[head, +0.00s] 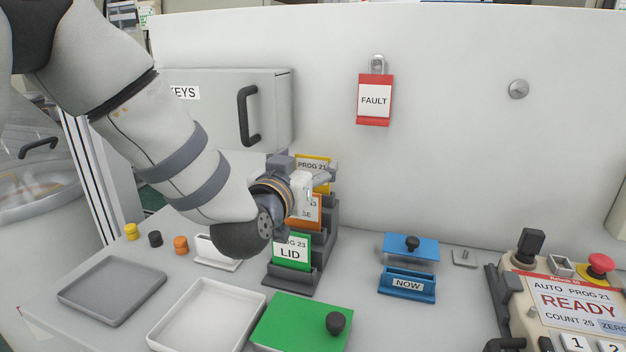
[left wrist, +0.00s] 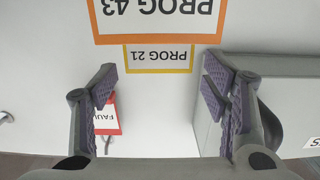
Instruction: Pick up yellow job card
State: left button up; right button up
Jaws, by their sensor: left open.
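The yellow job card (head: 321,160), marked PROG 21, stands at the back of a grey stepped rack (head: 326,240), partly hidden by my left gripper (head: 318,182). In the left wrist view, which is upside down, the yellow card (left wrist: 158,60) shows beyond the orange-edged PROG 43 card (left wrist: 160,18). My left gripper (left wrist: 162,95) is open and empty, its two padded fingers apart on either side of the picture. No finger visibly touches the yellow card. My right gripper is not in view.
The orange card (head: 312,222) and the green LID card (head: 292,251) stand in front in the rack. A grey key cabinet (head: 225,125) is behind left. A red FAULT tag (head: 374,118) hangs on the back panel. A blue NOW holder (head: 407,292) and control box (head: 520,285) are right.

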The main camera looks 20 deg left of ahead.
aim_at(312, 157)
pick_arm(q)
jog(key=w, duration=0.3)
jog(key=shift+w+d+r, duration=0.15)
jog(key=shift+w, duration=0.15)
jog(key=c, duration=0.8)
jog(key=shift+r, duration=0.1)
